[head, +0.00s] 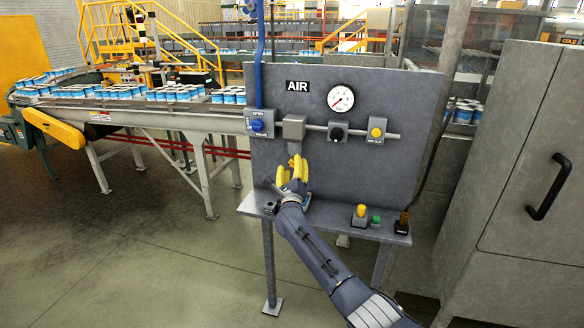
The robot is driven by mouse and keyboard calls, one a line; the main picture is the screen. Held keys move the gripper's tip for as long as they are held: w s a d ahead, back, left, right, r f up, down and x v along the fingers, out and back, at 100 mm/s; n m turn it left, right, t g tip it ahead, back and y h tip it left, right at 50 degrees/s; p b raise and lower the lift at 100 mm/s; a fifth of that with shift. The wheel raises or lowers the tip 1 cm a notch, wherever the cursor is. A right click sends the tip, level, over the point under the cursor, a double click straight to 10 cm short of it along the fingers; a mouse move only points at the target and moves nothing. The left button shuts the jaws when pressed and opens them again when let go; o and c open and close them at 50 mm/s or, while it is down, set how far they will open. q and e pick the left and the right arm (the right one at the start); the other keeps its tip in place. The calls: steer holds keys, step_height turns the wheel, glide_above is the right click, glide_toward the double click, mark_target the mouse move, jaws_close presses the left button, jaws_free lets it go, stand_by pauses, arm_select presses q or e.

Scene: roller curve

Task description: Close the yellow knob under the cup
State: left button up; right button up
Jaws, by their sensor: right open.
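A grey block (293,127) sits on the pipe of the air panel (350,160), and a small pale cup (294,148) hangs below it. My right gripper (292,168) has yellow fingers, reaches up from below and is right under the cup. Its fingers are open, one on each side of the space below the cup. The yellow knob under the cup cannot be told apart from the yellow fingers, which cover that spot. I cannot tell whether the fingers touch it. My left gripper is not in view.
A blue knob (257,125), a gauge (340,98), a black knob (336,133) and another yellow knob (377,132) are on the panel. A shelf (330,222) below holds a yellow-topped part (361,212) and a green button (376,219). A grey cabinet (535,180) stands right.

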jaws_close()
stand_by(0.3)
steer(key=shift+a+r, duration=0.1)
steer(key=shift+r, duration=0.1)
stand_by(1.2)
steer(key=shift+c, duration=1.8)
jaws_free()
steer(key=o, duration=0.4)
steer(key=shift+f, duration=0.2)
steer(key=shift+c, duration=0.2)
steer(key=shift+v, duration=0.85)
steer(key=v, duration=1)
